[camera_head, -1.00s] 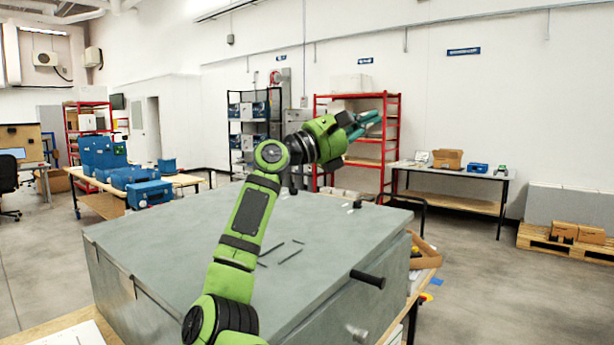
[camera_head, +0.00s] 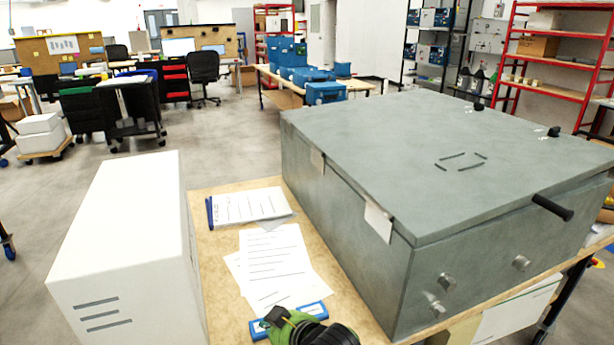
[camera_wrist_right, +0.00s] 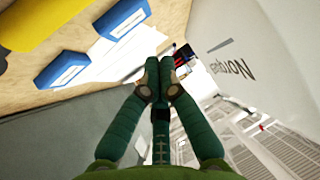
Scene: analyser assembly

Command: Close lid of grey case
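The grey case (camera_head: 345,215) stands on the wooden table. A black handle (camera_head: 552,207) sticks out at the lid's front. My right gripper's green body (camera_head: 292,326) shows at the bottom edge of the head view, low and left of the case's near corner; its fingers are hidden there. In the right wrist view the teal fingers (camera_wrist_right: 161,75) come together with nothing seen between them. My left gripper is not in view.
A white box (camera_head: 130,250) stands left of the case. Paper sheets (camera_head: 270,262), a clipboard (camera_head: 248,205) and a blue item (camera_head: 312,310) lie between them. Open floor shows behind at left. A red shelf (camera_head: 560,62) stands at the back right.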

